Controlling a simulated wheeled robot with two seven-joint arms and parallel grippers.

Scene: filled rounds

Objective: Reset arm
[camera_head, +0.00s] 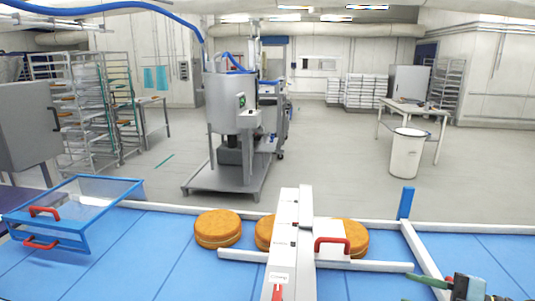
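My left gripper is not in view. At the bottom right a dark green and black part (468,289) comes in over the blue surface; it looks like the end of my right arm. Several golden-brown rounds (218,228) sit in a row on the blue work surface (160,262). A white upright unit (288,228) with a red handle (332,243) stands in front of the row and partly hides the rounds behind it.
White rails (380,266) cross the surface, and a blue post (405,203) stands at its back edge. A clear, blue-framed guard (85,208) with red handles is at the left. Beyond the surface are a steel machine (230,120), a white bin (406,153) and open floor.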

